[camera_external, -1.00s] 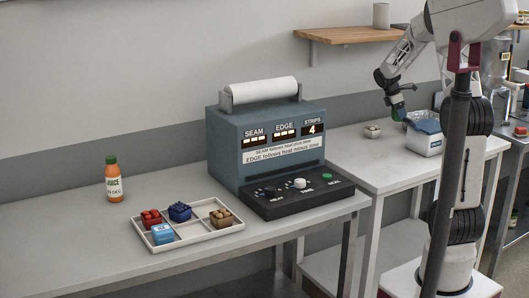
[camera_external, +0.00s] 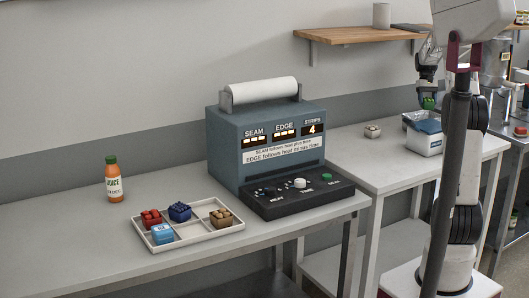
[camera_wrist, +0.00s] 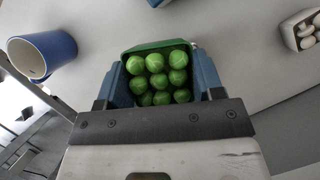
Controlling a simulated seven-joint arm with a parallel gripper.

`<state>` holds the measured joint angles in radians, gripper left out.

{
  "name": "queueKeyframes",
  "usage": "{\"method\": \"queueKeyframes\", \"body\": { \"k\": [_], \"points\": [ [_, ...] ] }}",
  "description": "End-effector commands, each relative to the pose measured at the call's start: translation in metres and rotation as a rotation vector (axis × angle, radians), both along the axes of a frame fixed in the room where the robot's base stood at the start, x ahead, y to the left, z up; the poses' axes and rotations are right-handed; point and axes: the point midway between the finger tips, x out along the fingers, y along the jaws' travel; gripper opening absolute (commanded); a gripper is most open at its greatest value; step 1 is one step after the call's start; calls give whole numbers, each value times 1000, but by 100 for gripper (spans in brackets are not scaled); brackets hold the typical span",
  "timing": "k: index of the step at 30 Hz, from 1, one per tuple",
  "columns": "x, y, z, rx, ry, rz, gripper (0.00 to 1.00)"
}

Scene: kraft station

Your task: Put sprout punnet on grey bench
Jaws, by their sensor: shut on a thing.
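My gripper (camera_external: 429,98) is at the upper right in the external view, raised above the right-hand bench. It is shut on the sprout punnet, a small green tub of round green sprouts. The punnet (camera_external: 429,103) shows as a small green patch between the fingers. In the wrist view the punnet (camera_wrist: 157,75) sits upright between the blue fingers, its sprouts facing the camera. The left-hand bench (camera_external: 70,235) has a grey top. The right-hand bench (camera_external: 355,160) has a paler top; I cannot tell for certain which is the grey bench.
A white bin with blue inside (camera_external: 425,143) stands below my gripper. A small mushroom punnet (camera_external: 372,131) is left of it. The sealing machine (camera_external: 228,150), a divided tray of punnets (camera_external: 192,243) and a juice bottle (camera_external: 114,185) occupy the left bench. Its left front is clear.

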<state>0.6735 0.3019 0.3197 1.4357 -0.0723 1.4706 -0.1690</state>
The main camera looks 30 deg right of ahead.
Motion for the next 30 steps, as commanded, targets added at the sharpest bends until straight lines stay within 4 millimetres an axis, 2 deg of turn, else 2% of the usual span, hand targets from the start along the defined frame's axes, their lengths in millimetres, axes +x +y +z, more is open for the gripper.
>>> {"method": "queueKeyframes", "body": {
  "k": [3, 9, 30],
  "points": [
    [-3, -14, 3, 1, 1, -112, 34],
    [-5, -24, 5, 0, 1, -208, 34],
    [-5, -25, 5, 0, 1, -217, 34]
  ]
}}
